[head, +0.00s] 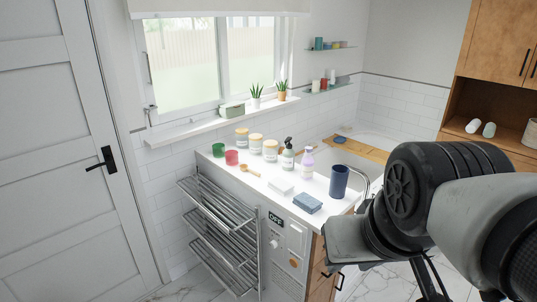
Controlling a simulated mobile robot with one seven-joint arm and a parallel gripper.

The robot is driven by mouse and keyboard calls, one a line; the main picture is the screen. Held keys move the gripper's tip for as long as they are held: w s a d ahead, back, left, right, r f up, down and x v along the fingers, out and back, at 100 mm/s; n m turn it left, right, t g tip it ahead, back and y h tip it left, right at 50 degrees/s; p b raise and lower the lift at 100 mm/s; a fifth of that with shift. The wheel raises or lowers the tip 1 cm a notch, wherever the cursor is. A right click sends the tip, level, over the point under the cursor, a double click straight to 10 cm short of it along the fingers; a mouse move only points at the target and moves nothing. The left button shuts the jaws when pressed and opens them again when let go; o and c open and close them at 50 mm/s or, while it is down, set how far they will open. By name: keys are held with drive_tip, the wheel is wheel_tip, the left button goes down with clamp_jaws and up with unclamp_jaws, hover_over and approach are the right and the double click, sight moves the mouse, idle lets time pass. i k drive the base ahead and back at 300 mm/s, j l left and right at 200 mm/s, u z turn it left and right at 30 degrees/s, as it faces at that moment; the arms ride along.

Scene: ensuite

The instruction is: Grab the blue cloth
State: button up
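The blue cloth (307,203) is a small, folded, grey-blue block lying flat near the front edge of the white counter (262,189). It lies left of a dark blue cup (339,182) and right of a white block (280,187), apart from both. My arm fills the right side of the view, to the right of the cloth and nearer the camera. Thin dark parts under the arm, cut by the bottom edge, may belong to my gripper. Its fingertips cannot be made out. Nothing touches the cloth.
Soap bottles (288,154), several jars (255,144) and a wooden scoop (250,168) stand behind the cloth. A metal rack (222,240) hangs at the counter's left end. A closed door (60,150) is at left.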

sight(304, 200)
drive_tip(key=i+l, duration=0.2)
drive_tip(key=i, duration=0.2)
drive_tip(key=i+l, duration=0.2)
drive_tip(key=i, duration=0.25)
drive_tip(key=i+l+z, duration=0.1)
drive_tip(key=i, duration=0.3)
drive_tip(key=l, duration=0.1)
